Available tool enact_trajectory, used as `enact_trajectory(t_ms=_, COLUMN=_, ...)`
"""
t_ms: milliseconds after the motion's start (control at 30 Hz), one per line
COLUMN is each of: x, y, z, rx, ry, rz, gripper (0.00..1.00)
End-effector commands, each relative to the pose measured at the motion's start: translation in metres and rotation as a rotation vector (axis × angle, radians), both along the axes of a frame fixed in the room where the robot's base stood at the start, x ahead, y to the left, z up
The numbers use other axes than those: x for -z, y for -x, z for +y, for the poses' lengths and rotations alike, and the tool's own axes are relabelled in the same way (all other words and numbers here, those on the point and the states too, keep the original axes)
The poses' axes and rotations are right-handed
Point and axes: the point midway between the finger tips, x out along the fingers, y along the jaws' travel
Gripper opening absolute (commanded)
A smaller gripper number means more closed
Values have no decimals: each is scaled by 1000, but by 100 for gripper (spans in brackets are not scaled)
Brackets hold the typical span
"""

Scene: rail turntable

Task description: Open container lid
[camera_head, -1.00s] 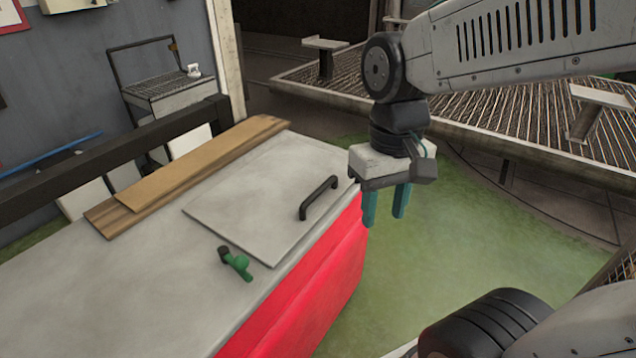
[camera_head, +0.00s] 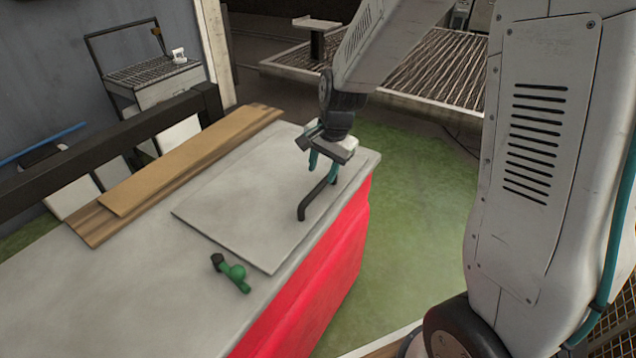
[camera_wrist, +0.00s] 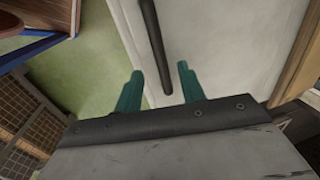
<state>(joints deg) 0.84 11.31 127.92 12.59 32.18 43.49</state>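The container is a long box with a grey top and a red front side (camera_head: 325,275). Its lid (camera_head: 235,215) is a flat grey panel that lies flush on the top. A black bar handle (camera_head: 302,208) stands near the lid's right edge. My gripper (camera_head: 323,168) is over the handle's far end, its teal fingers pointing down. In the wrist view my gripper (camera_wrist: 160,82) is open, and the handle (camera_wrist: 153,40) runs between the two fingers with gaps on both sides. I cannot tell whether the fingertips reach down past the bar.
Wooden boards (camera_head: 165,180) lie along the back edge, beside a black rail (camera_head: 105,142). Green floor (camera_head: 425,200) is clear to the right.

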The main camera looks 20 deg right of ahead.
Motion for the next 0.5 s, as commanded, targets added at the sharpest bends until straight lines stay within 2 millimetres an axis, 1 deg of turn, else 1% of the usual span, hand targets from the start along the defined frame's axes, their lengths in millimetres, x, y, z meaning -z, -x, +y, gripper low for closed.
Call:
enact_trajectory(t_ms=33, x=10, y=0, z=1, rx=-1, ry=0, rz=5, gripper=40)
enact_trajectory(t_ms=100, x=21, y=-2, z=2, rx=-1, ry=0, rz=5, gripper=40)
enact_trajectory(t_ms=233, x=40, y=-5, z=5, rx=-2, ry=0, rz=5, gripper=40)
enact_trajectory(t_ms=400, x=55, y=-8, z=7, rx=-5, ry=0, rz=4, gripper=40)
enact_trajectory(t_ms=500, x=57, y=-8, z=8, rx=-5, ry=1, rz=1, gripper=40)
